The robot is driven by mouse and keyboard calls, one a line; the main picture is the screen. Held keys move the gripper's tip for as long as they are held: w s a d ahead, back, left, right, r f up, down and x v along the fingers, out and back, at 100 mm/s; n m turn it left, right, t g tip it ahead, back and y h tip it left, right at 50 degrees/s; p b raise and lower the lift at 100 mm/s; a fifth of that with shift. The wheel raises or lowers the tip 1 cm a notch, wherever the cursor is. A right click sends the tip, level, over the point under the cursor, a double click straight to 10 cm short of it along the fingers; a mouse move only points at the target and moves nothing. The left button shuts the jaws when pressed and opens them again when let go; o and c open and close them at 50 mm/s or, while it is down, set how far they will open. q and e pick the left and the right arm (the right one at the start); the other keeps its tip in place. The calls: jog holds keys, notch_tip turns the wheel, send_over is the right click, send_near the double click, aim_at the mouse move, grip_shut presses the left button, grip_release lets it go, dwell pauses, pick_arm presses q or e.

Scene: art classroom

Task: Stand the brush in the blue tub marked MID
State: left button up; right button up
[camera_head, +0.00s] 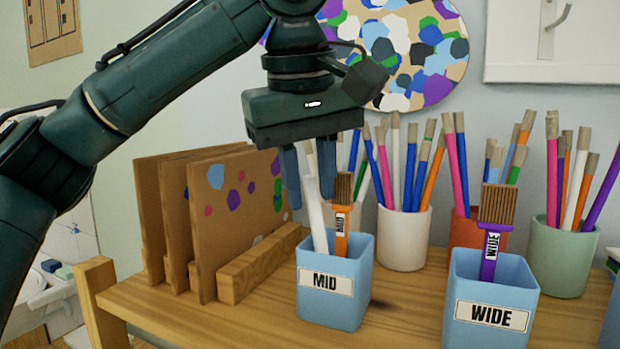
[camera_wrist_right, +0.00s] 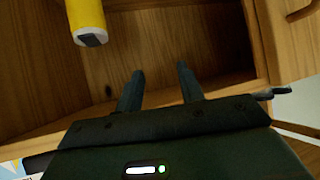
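The blue tub marked MID (camera_head: 312,306) stands upright on the wooden shelf top. In it are an orange brush labelled MID (camera_head: 341,218), bristles up, and a white stick-like piece (camera_head: 317,220), leaning slightly left. My left gripper (camera_head: 311,200) is directly above the tub, pointing down, with its fingers apart. The white piece shows between its fingertips; I cannot tell whether they touch it. The orange brush stands just right of the fingers. My right gripper (camera_wrist_right: 160,75) is open and empty in the right wrist view, in front of a wooden compartment.
A blue tub marked WIDE (camera_head: 490,318) holds a purple brush at right. Boards (camera_head: 225,225) in a rack stand left. A yellow cylinder (camera_wrist_right: 87,15) is near my right gripper.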

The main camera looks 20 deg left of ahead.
pick_arm(q)
jog(key=shift+o, duration=1.1)
jog(key=p+v, duration=0.4)
jog(key=v, duration=0.9)
